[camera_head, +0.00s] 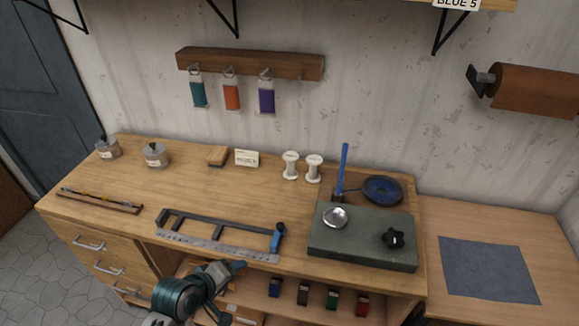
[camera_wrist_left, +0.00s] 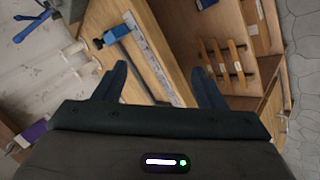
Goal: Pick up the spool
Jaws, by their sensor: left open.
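Two white spools stand upright side by side near the back of the wooden bench, a left spool (camera_head: 290,165) and a right spool (camera_head: 314,168). My left gripper (camera_head: 233,292) is in front of the bench's front edge at the bottom of the head view, well short of both spools. In the left wrist view its two dark fingers (camera_wrist_left: 160,70) are spread apart with nothing between them. My right gripper is not in view.
A blue-handled frame with a ruler (camera_head: 220,233) lies near the front edge. A grey-green slab (camera_head: 362,250) holds a metal dish and black knob. A white card (camera_head: 247,158) stands left.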

